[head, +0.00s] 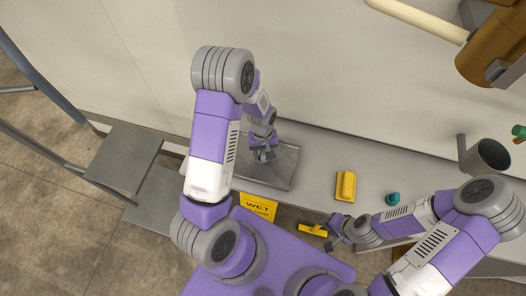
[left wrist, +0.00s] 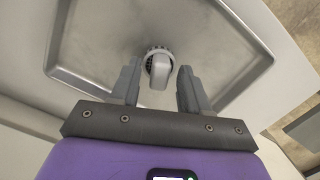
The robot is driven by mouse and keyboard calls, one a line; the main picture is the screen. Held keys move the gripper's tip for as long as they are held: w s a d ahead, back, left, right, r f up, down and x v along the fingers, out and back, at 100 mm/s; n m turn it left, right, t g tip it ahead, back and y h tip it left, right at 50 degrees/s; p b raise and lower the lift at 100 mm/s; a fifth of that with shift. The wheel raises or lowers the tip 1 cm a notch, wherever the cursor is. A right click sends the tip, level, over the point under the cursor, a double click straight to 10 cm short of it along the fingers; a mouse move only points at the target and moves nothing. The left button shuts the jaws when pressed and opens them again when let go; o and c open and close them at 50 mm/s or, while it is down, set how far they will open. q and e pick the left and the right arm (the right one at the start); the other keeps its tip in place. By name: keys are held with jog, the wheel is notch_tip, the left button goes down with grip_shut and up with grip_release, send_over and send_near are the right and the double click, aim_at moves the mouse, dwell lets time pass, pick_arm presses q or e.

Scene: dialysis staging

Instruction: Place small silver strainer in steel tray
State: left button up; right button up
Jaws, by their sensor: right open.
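The steel tray (head: 283,178) lies on the grey counter, under my left gripper (head: 262,155). In the left wrist view the tray floor (left wrist: 100,45) fills much of the picture. The small silver strainer (left wrist: 158,66), with a round toothed rim and pale stubby handle, shows over the tray floor between the fingertips of my left gripper (left wrist: 157,82). Gaps show on both sides of the handle, so the fingers are open. The strainer looks low in the tray; exact contact is unclear. In the head view the gripper hides it. My right gripper (head: 338,230) is open and empty near the counter's front edge.
A yellow block-like object (head: 345,186) and a small teal item (head: 393,198) are right of the tray. A grey mug (head: 487,156) stands further right. A yellow WET sign (head: 258,206) is below the counter's front edge. Grey steps (head: 125,157) stand at left.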

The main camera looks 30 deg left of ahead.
pick_arm(q)
jog(key=shift+r, duration=0.2)
notch_tip(320, 180, up, 12)
jog(key=w, duration=0.1)
jog(key=shift+a+p, duration=0.4)
jog(key=shift+f, duration=0.1)
dwell(0.3)
